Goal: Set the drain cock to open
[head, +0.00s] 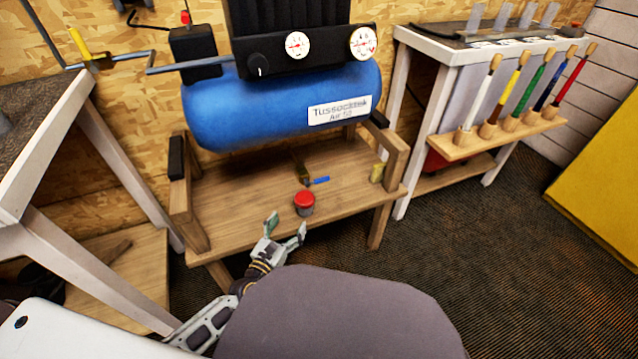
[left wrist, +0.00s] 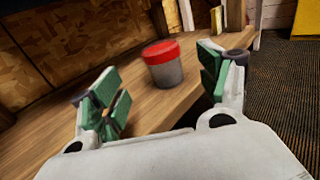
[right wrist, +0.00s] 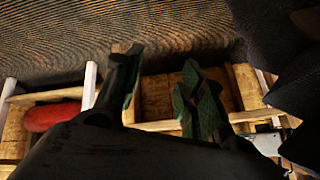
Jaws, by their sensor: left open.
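The drain cock (head: 304,174) sits under the blue compressor tank (head: 270,108), just above the wooden stand. Its brass body carries a short blue lever (head: 319,181) that points to the right in the head view. My left gripper (head: 286,229) is open and empty in front of the stand's front edge, nearer to me than the cock. In the left wrist view its fingers (left wrist: 163,90) are spread, with a red-lidded pot beyond them; the cock cannot be made out there. My right gripper (right wrist: 158,93) shows only in the right wrist view, with its fingers apart and empty.
The red-lidded pot (head: 305,203) stands on the stand (head: 235,195) between my left gripper and the drain cock. A yellow-handled valve (head: 82,50) is on the pipe at left. A rack of coloured grips (head: 520,95) stands at right.

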